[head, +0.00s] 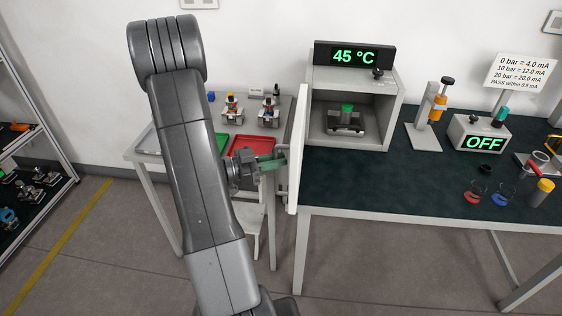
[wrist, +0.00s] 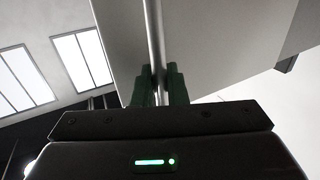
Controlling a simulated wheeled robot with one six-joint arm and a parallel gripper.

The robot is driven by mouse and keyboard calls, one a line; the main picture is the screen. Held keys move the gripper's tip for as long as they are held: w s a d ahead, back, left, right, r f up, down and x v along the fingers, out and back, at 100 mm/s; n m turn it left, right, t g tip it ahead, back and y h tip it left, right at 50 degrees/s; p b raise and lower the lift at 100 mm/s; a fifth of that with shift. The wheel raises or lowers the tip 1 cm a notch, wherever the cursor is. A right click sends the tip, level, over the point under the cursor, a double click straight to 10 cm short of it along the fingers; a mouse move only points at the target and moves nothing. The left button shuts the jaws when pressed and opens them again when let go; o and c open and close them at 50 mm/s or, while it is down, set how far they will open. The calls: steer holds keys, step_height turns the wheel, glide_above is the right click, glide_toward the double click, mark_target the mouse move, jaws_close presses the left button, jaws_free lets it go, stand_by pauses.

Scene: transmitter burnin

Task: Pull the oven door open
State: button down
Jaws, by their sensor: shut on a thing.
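The oven (head: 384,122) is a grey box on the dark green bench, with a display reading 45 °C on top. Its white door (head: 297,150) stands swung open on the left side, seen nearly edge-on. Inside the oven sits a dark fixture (head: 346,128) with a green part on it. My gripper (head: 281,158) is at the outer face of the door. In the wrist view its green fingers (wrist: 159,88) are shut on the vertical metal door handle (wrist: 154,40), with the door panel (wrist: 215,45) behind it.
A side table on the left holds a red tray (head: 252,146), a green tray (head: 221,142) and small fittings. On the bench to the right stand a hand pump (head: 436,105) and a box reading OFF (head: 481,137). A shelf rack (head: 35,120) is at far left.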

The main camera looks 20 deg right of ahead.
steer(key=shift+w+a+r, duration=0.1)
steer(key=shift+w+a, duration=0.35)
steer(key=shift+a, duration=0.1)
steer(key=c, duration=1.5)
jaws_free()
steer(key=shift+d, duration=0.1)
steer(key=shift+c, duration=0.2)
steer(key=a+b, duration=0.2)
steer(key=a, duration=1.2)
steer(key=shift+s+d, duration=0.1)
